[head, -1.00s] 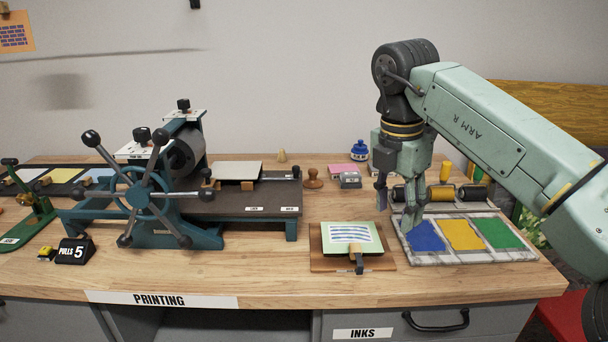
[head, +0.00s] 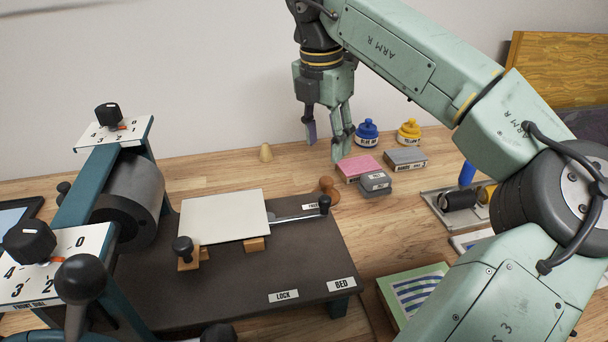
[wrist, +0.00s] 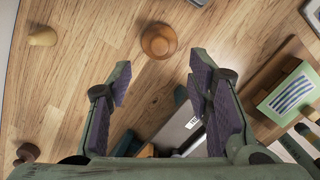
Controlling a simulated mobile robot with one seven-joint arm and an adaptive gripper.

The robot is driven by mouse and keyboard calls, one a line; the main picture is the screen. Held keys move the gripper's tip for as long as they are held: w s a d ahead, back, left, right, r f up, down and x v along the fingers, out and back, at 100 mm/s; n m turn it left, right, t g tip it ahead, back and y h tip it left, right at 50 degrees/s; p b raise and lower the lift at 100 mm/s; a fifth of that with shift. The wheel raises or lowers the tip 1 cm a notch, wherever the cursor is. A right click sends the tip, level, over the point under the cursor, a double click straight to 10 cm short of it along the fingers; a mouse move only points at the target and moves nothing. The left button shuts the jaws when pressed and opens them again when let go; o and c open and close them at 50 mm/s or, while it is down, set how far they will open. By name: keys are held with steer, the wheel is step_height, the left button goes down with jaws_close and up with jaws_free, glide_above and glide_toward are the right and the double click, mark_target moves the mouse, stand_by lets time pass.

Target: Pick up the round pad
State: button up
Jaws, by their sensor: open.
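The round pad (head: 329,188), a brown wooden disc with a knob on top, stands on the table just beyond the right end of the press bed. In the wrist view the round pad (wrist: 158,41) lies ahead of the fingertips, between their lines. My gripper (head: 326,148) is open and empty, held above the table near the pad and apart from it. In the wrist view my gripper (wrist: 158,76) shows both purple-padded fingers spread wide, with nothing between them but table and part of the press.
The press bed (head: 300,262) stands left of the pad. A pink box (head: 357,167) and grey boxes (head: 375,182) sit close to its right. Blue (head: 367,133) and yellow (head: 409,131) ink bottles stand behind. A small wooden cone (head: 265,152) is at the back.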

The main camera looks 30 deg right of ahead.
steer(key=shift+w+f, duration=0.2)
steer(key=shift+w, duration=0.05)
glide_above(326, 179)
step_height(326, 179, down, 4)
steer(key=shift+a+f+p, duration=0.15)
steer(key=shift+f+p, duration=0.05)
steer(key=shift+p, duration=0.25)
steer(key=shift+d+f+p, duration=0.2)
steer(key=shift+f+p, duration=0.8)
steer(key=shift+f, duration=1.95)
steer(key=shift+c, duration=0.5)
jaws_close()
